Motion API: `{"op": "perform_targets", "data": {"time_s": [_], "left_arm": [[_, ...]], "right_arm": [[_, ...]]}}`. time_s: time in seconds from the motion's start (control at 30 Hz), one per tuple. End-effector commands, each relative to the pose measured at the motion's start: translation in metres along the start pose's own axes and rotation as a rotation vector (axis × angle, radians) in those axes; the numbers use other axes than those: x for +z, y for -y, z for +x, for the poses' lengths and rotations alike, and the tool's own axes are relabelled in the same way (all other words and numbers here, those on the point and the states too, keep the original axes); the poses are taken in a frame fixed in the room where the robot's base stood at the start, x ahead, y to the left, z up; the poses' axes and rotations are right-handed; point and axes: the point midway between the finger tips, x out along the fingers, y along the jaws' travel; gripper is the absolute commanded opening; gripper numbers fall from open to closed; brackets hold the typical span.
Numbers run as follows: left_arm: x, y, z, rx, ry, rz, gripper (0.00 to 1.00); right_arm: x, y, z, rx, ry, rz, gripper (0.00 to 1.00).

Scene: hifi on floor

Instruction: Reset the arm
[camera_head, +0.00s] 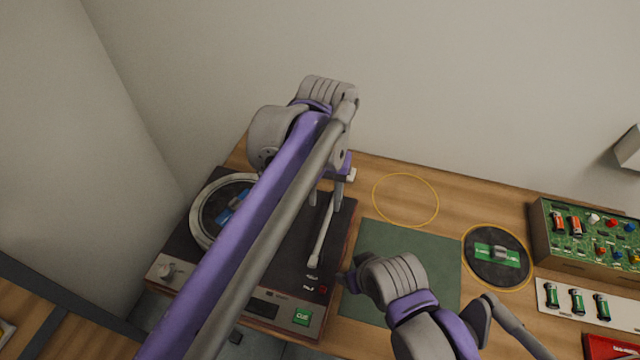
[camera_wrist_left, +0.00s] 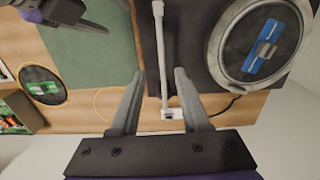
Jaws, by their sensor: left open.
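My left arm reaches from the bottom over the turntable (camera_head: 185,245) in the head view. My left gripper (camera_head: 326,195) hangs near the turntable's back right corner, partly hidden by the arm. In the left wrist view the left gripper (camera_wrist_left: 158,100) is open, its fingers apart on either side of the pale tonearm (camera_wrist_left: 163,55). Whether they touch it is unclear. The tonearm (camera_head: 322,240) lies beside the platter, off the record. The platter (camera_wrist_left: 220,50) holds a dark disc with a blue piece (camera_wrist_left: 262,58). My right gripper (camera_head: 348,281) is by the green mat; its jaw opening is unclear.
A green mat (camera_head: 385,245) lies right of the turntable. A yellow ring outline (camera_head: 405,200) marks bare wood behind it. A dark disc with a green label (camera_head: 481,271), a circuit board box (camera_head: 600,262) and a battery strip (camera_head: 590,315) stand farther right. A wall closes the back.

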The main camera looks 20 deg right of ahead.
Motion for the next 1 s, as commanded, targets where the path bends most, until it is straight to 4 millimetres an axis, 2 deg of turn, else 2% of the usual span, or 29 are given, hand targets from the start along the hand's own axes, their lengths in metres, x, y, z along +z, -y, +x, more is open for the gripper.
{"op": "perform_targets", "data": {"time_s": [0.27,0.37,0.43,0.57,0.7,0.9,1.0], "left_arm": [[0.002,0.005,0.001,0.000,-0.005,-0.009,0.46],[0.013,0.025,0.003,0.002,-0.026,-0.044,0.46],[0.028,0.048,0.007,0.003,-0.054,-0.085,0.46],[0.066,0.095,0.019,0.001,-0.123,-0.181,0.46],[0.114,0.136,0.037,-0.015,-0.202,-0.285,0.46],[0.188,0.177,0.072,-0.057,-0.314,-0.431,0.46],[0.221,0.189,0.092,-0.085,-0.366,-0.494,0.46]], "right_arm": [[0.000,0.000,0.000,0.000,0.000,0.000,0.69],[0.000,0.000,-0.001,0.000,0.000,0.000,0.69],[-0.001,0.000,-0.001,0.000,-0.001,0.000,0.69],[-0.002,0.000,-0.002,0.000,-0.001,0.000,0.69],[-0.003,0.000,-0.003,0.000,-0.002,0.000,0.69],[-0.004,0.000,-0.004,0.000,-0.003,0.000,0.69],[-0.004,0.000,-0.005,0.000,-0.003,0.000,0.69]]}}
